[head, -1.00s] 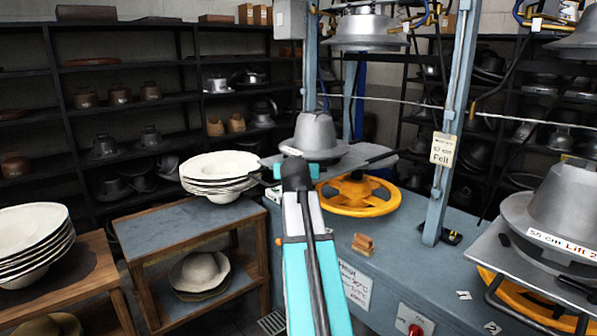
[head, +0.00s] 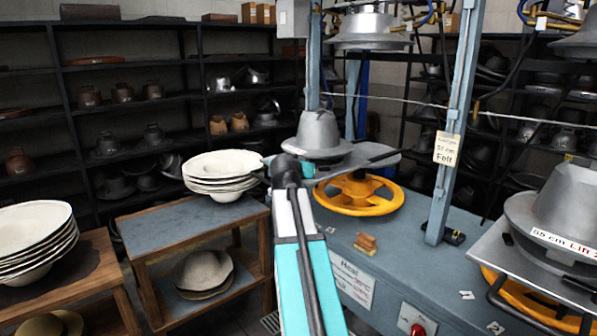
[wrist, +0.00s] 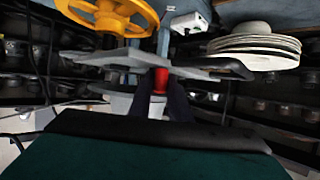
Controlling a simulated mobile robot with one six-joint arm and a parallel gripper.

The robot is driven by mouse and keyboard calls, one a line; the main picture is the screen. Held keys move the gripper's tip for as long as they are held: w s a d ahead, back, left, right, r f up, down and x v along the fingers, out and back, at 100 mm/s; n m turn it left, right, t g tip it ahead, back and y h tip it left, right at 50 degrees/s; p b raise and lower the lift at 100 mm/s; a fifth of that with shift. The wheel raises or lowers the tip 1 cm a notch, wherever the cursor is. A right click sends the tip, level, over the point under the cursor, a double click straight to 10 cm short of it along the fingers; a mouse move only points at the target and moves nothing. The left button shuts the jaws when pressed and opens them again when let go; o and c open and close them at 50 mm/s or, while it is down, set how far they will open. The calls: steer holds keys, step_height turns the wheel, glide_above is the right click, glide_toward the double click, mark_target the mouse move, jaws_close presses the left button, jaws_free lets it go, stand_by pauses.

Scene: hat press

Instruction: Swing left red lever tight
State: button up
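The left press holds a grey metal hat form (head: 317,132) on a flat plate (head: 362,158) above a yellow handwheel (head: 357,196). The red lever (wrist: 160,78) shows in the wrist view as a short red piece below the plate edge (wrist: 128,57). My gripper (wrist: 160,88) has its dark fingers on both sides of the red lever, with no clear gap seen. In the head view my arm hides the lever and the fingertips, at the plate's left side.
White hat stacks stand on a side table (head: 165,238) and at far left (head: 32,240). A second press form (head: 562,205) is at right. A blue upright (head: 452,130) and a small wooden brush (head: 366,243) are on the bench. Shelves line the back.

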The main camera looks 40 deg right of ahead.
steer(key=o, duration=0.4)
steer(key=shift+c, duration=0.2)
steer(key=shift+a, duration=0.1)
steer(key=b+v, duration=0.1)
steer(key=v, duration=1.2)
steer(key=shift+s+r+b, duration=0.25)
steer(key=shift+b, duration=0.05)
steer(key=shift+a, duration=0.2)
